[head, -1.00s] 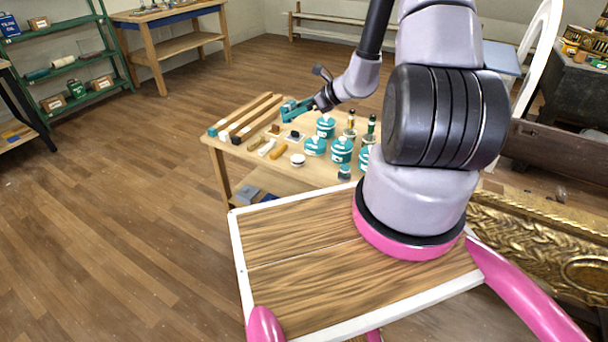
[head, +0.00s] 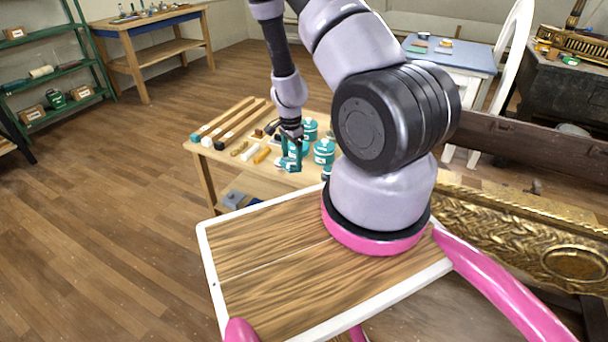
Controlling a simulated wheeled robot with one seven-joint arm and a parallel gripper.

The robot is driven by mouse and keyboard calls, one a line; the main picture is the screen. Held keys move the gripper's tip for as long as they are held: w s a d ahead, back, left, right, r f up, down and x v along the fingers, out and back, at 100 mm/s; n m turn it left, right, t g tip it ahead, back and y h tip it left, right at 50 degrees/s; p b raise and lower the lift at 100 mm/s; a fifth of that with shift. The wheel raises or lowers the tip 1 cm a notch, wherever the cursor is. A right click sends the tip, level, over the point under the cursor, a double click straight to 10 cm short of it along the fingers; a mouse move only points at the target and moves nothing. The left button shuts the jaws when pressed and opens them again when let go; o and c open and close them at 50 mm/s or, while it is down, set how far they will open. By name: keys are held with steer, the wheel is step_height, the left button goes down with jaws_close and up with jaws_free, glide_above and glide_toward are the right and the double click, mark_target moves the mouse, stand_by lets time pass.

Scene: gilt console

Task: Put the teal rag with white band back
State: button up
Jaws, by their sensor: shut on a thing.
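My gripper (head: 291,138) is at the end of my arm, pointing down over the near part of the small wooden worktable (head: 204,180). It is shut on a small teal thing, which I take for the teal rag (head: 290,162). The teal shape is small, and I cannot clearly make out its white band or where the fingers end. I cannot tell whether its lower end touches the tabletop.
Long wooden bars with coloured ends (head: 228,122) lie at the table's left. Teal tins (head: 324,151) stand close to the right of my gripper; my arm hides some table. A yellow-handled tool (head: 262,155) lies left. A gilt carved piece (head: 510,222) is at right.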

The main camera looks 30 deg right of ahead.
steer(key=w+d+f+n+t+h, duration=0.2)
steer(key=w+d+n+t+h, duration=0.1)
steer(key=w+d+n+h, duration=0.25)
steer(key=shift+y, duration=0.95)
steer(key=x, duration=0.5)
steer(key=shift+d, duration=0.2)
steer(key=shift+s+f, duration=0.1)
steer(key=shift+f, duration=2.1)
steer(key=o, duration=1)
steer(key=shift+r, duration=0.1)
steer(key=v, duration=1.2)
